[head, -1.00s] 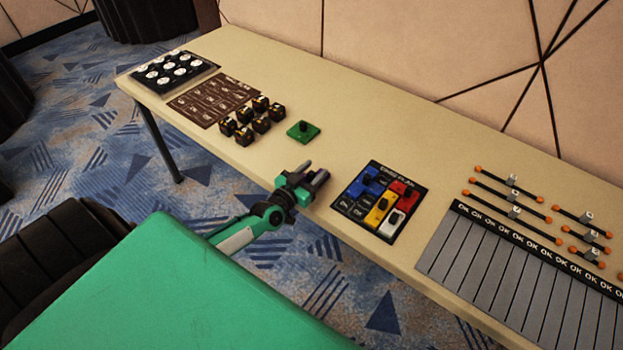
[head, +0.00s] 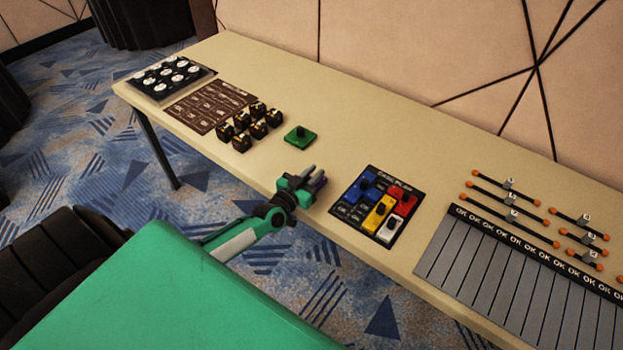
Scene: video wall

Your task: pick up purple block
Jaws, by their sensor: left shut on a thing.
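My left gripper (head: 314,178) is at the front part of the table, left of the puzzle board. It is shut on a small dark purple block (head: 318,185), which shows only in part between and beside the fingers. Whether the block touches the tabletop I cannot tell. The puzzle board (head: 347,212) is black and carries blue (head: 362,186), red (head: 402,196), yellow (head: 380,214) and white (head: 391,228) blocks. My right gripper is not in view.
On the long beige table (head: 330,140) stand a green block with a knob (head: 300,138), several dark cubes (head: 241,142), a brown card (head: 208,106) and a tray of white discs (head: 166,76). A grey slotted panel (head: 500,255) with rods lies right. The back strip is clear.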

